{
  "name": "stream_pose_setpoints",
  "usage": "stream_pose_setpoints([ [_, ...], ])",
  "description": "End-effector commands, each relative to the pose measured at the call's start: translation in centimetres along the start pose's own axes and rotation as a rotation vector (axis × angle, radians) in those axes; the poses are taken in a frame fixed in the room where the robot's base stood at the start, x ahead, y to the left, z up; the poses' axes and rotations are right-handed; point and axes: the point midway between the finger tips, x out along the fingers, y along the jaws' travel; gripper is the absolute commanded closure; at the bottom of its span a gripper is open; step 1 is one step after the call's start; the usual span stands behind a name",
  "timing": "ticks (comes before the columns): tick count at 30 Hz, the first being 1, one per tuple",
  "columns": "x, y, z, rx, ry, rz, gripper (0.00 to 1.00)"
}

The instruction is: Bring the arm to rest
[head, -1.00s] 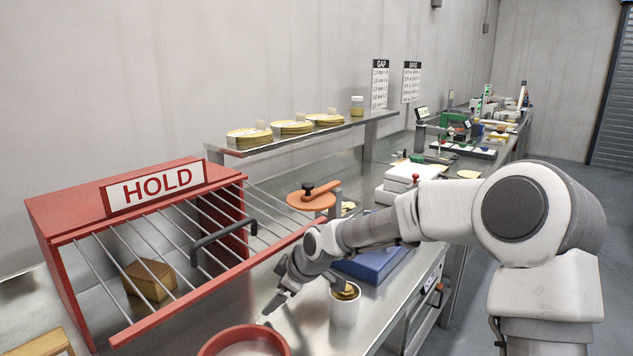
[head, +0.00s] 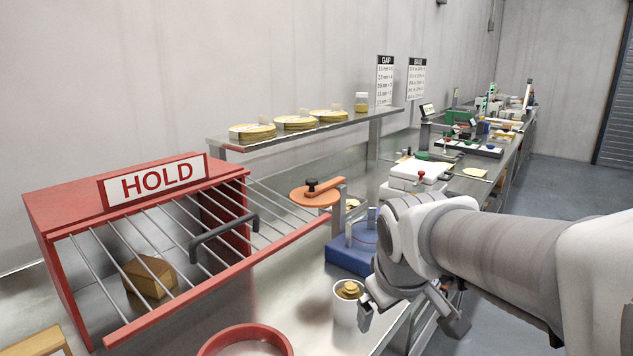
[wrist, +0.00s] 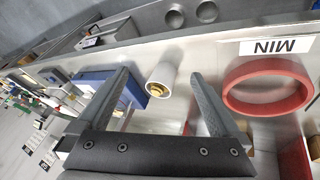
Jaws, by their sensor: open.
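My gripper (head: 412,318) is at the front edge of the steel bench in the head view, beside a white cup (head: 345,309). In the wrist view my gripper (wrist: 160,88) has its two fingers spread wide with nothing held between them. The white cup (wrist: 163,72) shows beyond and between the fingers there, with yellowish-brown contents. In the head view my arm reaches in from the right and hides part of the bench edge.
A red HOLD cage (head: 190,255) with a barred front stands at left. A red ring-shaped dish (head: 245,333) is at the front. A blue device (head: 348,258) and a white scale (head: 418,172) stand behind the cup. Open floor (head: 570,178) lies at right.

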Motion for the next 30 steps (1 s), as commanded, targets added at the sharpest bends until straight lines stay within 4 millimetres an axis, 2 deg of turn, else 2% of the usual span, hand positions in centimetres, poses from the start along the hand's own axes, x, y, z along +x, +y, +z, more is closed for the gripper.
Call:
stream_pose_setpoints([
  [1, -0.9, -0.2, 1.3, 0.048, 0.006, 0.009, 0.0],
  [6, -3.1, -0.8, 5.9, 0.234, 0.005, 0.004, 0.0],
  [12, -4.7, -2.4, 10.9, 0.443, 0.013, -0.037, 0.0],
  [15, -5.7, -3.0, 12.6, 0.53, 0.016, -0.065, 0.0],
  [16, -7.1, -2.5, 11.7, 0.524, 0.013, -0.062, 0.0],
  [18, -8.4, -2.0, 11.0, 0.521, 0.01, -0.061, 0.0],
  [30, -15.4, 0.3, 7.9, 0.518, 0.01, -0.06, 0.0],
])
